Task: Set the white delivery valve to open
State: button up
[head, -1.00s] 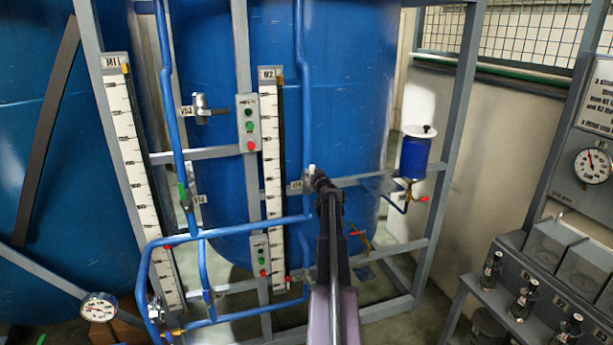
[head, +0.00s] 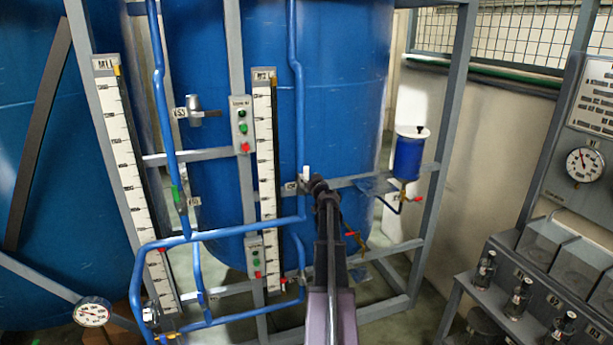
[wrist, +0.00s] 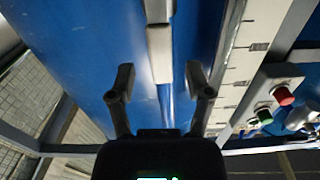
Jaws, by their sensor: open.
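The white delivery valve shows in the head view as a small white handle (head: 306,172) on a blue vertical pipe, right beside my gripper (head: 318,184). A small label plate (head: 289,188) sits to its left. The rest of the valve is partly hidden by my gripper. In the wrist view a pale, upright bar (wrist: 159,45), apparently the valve's handle, lies ahead of and between my two spread fingers (wrist: 159,76). My gripper is open and empty. I cannot tell if a finger touches the handle.
Blue pipes (head: 225,232) and a white scale strip (head: 266,150) run left of my gripper. Push-button boxes (head: 242,125) sit beside the strip. A blue cup (head: 408,158) is mounted to the right on the grey frame. A large blue tank (head: 340,100) stands behind.

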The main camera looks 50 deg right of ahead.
jog(key=v, duration=0.8)
jog(key=shift+s+a, duration=0.15)
jog(key=shift+s, duration=0.15)
dwell(0.3)
jog(key=w+a+f+n+g+y, duration=0.1)
jog(key=w+a+f+n+y, duration=0.25)
jog(key=a, duration=0.95)
jog(key=w+a+f+n+g+y, duration=0.1)
jog(key=w+a+f+y, duration=0.35)
jog(key=a, duration=0.75)
jog(key=w+a+f+n+g+y, duration=0.15)
jog(key=w+a+y, duration=0.35)
jog(key=a, duration=0.8)
jog(key=s+a+f+g+h, duration=0.1)
jog(key=s+a+f+g, duration=0.2)
jog(key=a, duration=0.6)
jog(key=s+a+f+g+h+b, duration=0.1)
jog(key=s+a+f+g, duration=0.3)
jog(key=s+a, duration=0.4)
jog(key=s+a+f+g+h, duration=0.1)
jog(key=s+a+f+g, duration=0.2)
jog(key=a, duration=0.8)
jog(key=shift+s+a+f+n+g, duration=0.2)
jog(key=shift+s+a+n+g, duration=0.2)
jog(key=shift+s+g, duration=0.6)
